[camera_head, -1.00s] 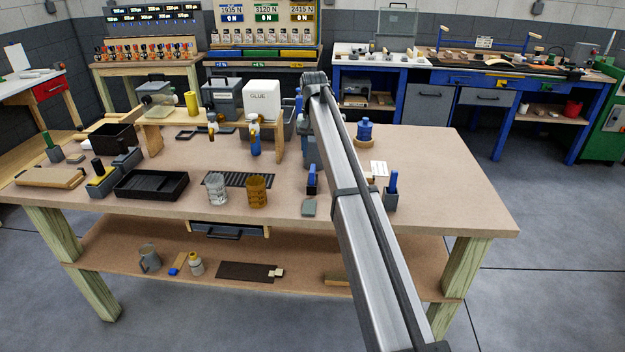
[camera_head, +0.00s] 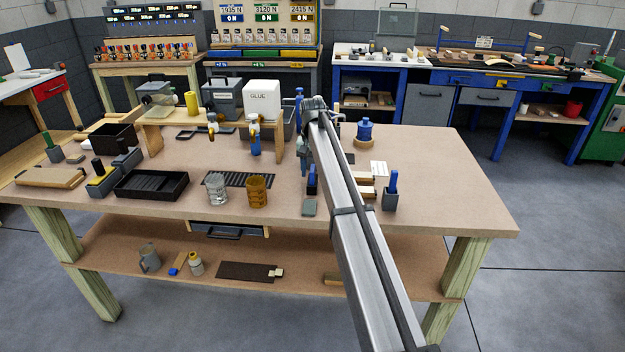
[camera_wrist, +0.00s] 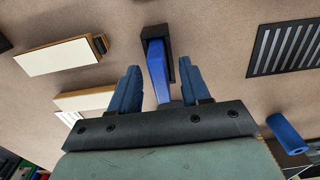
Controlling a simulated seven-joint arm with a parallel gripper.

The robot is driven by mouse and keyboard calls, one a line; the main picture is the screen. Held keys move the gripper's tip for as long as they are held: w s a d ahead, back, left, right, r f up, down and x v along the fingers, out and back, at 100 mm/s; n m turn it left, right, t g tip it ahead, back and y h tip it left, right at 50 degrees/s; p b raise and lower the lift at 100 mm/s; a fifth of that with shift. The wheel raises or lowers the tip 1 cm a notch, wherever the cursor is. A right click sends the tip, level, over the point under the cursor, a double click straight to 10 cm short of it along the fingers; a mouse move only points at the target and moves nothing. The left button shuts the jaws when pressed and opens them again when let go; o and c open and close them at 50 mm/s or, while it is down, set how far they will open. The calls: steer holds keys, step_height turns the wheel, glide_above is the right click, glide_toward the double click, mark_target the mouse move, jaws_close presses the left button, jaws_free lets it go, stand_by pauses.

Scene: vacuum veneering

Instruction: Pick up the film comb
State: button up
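A blue-handled tool (camera_wrist: 157,72) stands at a small black block or holder (camera_wrist: 155,38) in the wrist view. I take it to be the film comb, but its working edge is hidden. In the head view the tool (camera_head: 312,182) is near the front of the workbench, just beside my arm. My gripper (camera_wrist: 158,80) is open. Its two blue fingers stand on either side of the handle, with a gap visible on each side. In the head view the gripper is mostly hidden behind my arm.
A small grey plate (camera_head: 309,207) lies in front. The workbench's right end is clear.

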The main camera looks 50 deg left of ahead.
jaws_close()
stand_by(0.4)
step_height(320, 180, up, 10)
steer(key=shift+r, duration=0.1)
steer(key=shift+c, duration=2.4)
jaws_free()
jaws_close()
steer(key=w+d+m, duration=0.3)
steer(key=w+m, duration=0.4)
steer(key=m, duration=0.2)
steer(key=w+d+m, duration=0.3)
steer(key=w+m, duration=0.3)
steer(key=m, duration=0.3)
steer(key=shift+w, duration=0.4)
